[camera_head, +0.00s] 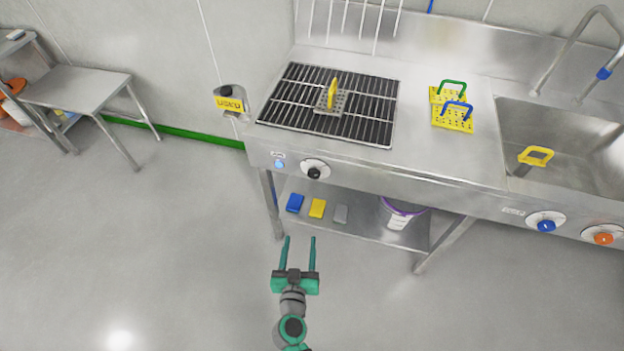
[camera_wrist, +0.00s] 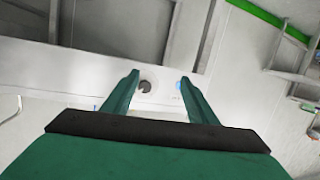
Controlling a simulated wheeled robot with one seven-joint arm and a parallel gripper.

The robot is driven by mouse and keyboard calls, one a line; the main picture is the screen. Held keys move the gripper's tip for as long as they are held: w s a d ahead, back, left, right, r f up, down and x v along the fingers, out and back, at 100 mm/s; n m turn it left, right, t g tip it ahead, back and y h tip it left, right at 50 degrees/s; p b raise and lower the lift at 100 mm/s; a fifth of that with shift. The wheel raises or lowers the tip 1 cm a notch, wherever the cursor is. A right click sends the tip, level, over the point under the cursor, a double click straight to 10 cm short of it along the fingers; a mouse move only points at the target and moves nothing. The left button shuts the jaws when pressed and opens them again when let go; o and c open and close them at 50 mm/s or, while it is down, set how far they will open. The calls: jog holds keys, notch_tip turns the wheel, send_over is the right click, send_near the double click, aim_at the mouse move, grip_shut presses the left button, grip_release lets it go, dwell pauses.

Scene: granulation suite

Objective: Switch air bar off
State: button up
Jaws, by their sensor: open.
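A black knob (camera_head: 314,173) on a round white dial sits on the front panel of the steel bench, below the black slatted grille (camera_head: 350,125). A small blue light (camera_head: 279,163) and a small label are left of the knob. I cannot read the label, so I cannot tell if this is the air bar's switch. My gripper (camera_head: 299,240) is open and empty, below and in front of the bench panel. In the wrist view the knob (camera_wrist: 145,87) shows between the fingers (camera_wrist: 158,80), with the blue light (camera_wrist: 181,85) by the right finger. Nothing touches the knob.
A blue knob (camera_head: 546,225) and an orange knob (camera_head: 604,238) are on the panel at right, below the sink (camera_head: 590,150). A lower shelf (camera_head: 360,228) holds coloured blocks and a bucket (camera_head: 400,217). Yellow perforated holders (camera_head: 453,118) stand on the bench.

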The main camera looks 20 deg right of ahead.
aim_at(313, 176)
jog(key=w+d+r+m+h, duration=0.1)
jog(key=w+d+r, duration=0.1)
jog(key=w, duration=0.4)
jog(key=w+d+r+m+h, duration=0.1)
jog(key=w+d+r, duration=0.1)
jog(key=w+d, duration=0.2)
jog(key=w+d+r+m+h, duration=0.1)
jog(key=w+d, duration=0.3)
jog(key=w, duration=0.4)
jog(key=shift+r+t+h, duration=0.4)
jog(key=shift+r+h, duration=0.1)
jog(key=shift+r, duration=0.05)
jog(key=c, duration=1.1)
